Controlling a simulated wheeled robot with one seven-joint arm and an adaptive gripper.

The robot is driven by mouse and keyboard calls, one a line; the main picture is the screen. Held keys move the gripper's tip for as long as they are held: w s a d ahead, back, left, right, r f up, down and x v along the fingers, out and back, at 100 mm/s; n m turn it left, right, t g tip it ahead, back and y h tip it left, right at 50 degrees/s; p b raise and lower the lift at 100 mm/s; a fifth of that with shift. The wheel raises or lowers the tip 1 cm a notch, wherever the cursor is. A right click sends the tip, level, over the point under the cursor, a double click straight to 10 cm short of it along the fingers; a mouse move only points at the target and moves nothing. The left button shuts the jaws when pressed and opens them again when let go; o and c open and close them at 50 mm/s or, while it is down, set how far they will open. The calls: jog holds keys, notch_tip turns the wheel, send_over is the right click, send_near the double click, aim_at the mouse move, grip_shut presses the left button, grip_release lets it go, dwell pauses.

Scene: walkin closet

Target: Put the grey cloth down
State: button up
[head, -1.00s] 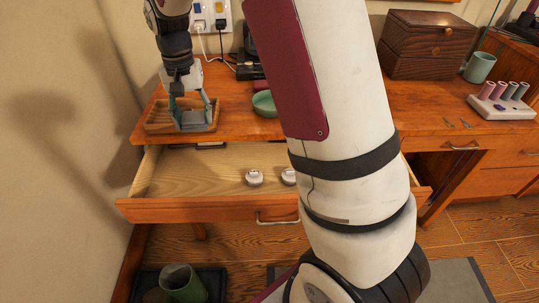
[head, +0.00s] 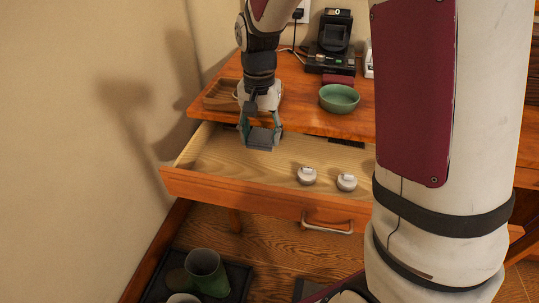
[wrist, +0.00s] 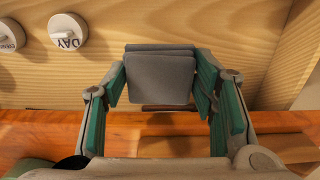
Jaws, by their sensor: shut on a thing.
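The grey cloth (wrist: 160,75) is a small folded stack between my gripper's green-lined fingers in the wrist view. In the head view the cloth (head: 262,139) shows at the fingertips. My gripper (head: 261,137) is shut on it and points down over the left part of the open drawer (head: 230,159). Whether the cloth touches the drawer floor I cannot tell. Two white round-topped containers (head: 307,175) and (head: 347,182) stand in the drawer to the right; one reads "DAY" (wrist: 67,31) in the wrist view.
A wooden tray (head: 221,95) lies on the desk behind my gripper, partly hidden. A green bowl (head: 339,98) and a black device (head: 333,45) stand to its right. The drawer floor between the cloth and the containers is clear. Green boots (head: 206,272) stand below.

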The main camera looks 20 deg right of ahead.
aim_at(262, 164)
jog(key=shift+f+b, duration=1.15)
jog(key=shift+f, duration=2.35)
jog(key=shift+f, duration=0.2)
jog(key=o, duration=1)
